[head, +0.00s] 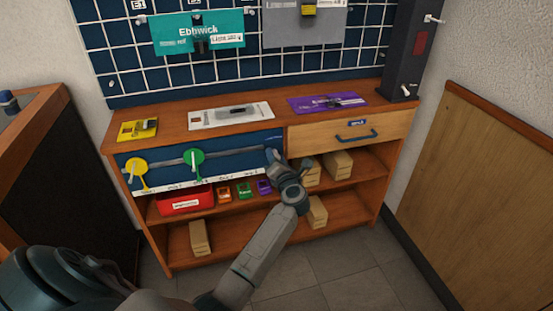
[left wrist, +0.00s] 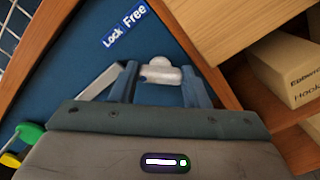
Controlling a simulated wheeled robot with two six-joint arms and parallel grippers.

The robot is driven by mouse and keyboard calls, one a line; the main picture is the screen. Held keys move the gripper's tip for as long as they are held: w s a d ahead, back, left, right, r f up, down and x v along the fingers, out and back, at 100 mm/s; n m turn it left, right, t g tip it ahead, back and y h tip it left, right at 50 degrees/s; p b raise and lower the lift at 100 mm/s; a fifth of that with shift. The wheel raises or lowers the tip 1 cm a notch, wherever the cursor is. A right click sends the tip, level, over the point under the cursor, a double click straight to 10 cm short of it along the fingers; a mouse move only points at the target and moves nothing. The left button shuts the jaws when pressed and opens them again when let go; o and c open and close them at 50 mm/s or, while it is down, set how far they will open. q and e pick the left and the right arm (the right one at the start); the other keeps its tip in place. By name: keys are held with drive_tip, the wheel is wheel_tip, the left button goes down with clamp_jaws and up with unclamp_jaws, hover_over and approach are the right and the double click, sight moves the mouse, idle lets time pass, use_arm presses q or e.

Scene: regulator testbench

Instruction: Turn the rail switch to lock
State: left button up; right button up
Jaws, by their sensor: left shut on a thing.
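The rail switch (left wrist: 160,72) shows in the left wrist view as a pale grey, rounded knob on the blue panel. A blue label (left wrist: 124,25) reading "Lock" and "Free" is above it. My left gripper (head: 275,160) is at the right end of the blue rail panel (head: 235,163) in the head view, where it hides the switch. In the left wrist view its two fingers stand on either side of the knob, shut on it. Which label word the switch points to cannot be told. My right gripper is in neither view.
A yellow lever (head: 139,170) and a green lever (head: 194,160) sit along the same rail. A wooden drawer (head: 345,137) with a blue handle is right of the panel. A wooden panel (head: 480,190) stands at right.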

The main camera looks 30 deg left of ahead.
use_arm(q)
drive_tip(key=shift+f, duration=0.15)
drive_tip(key=o, duration=1)
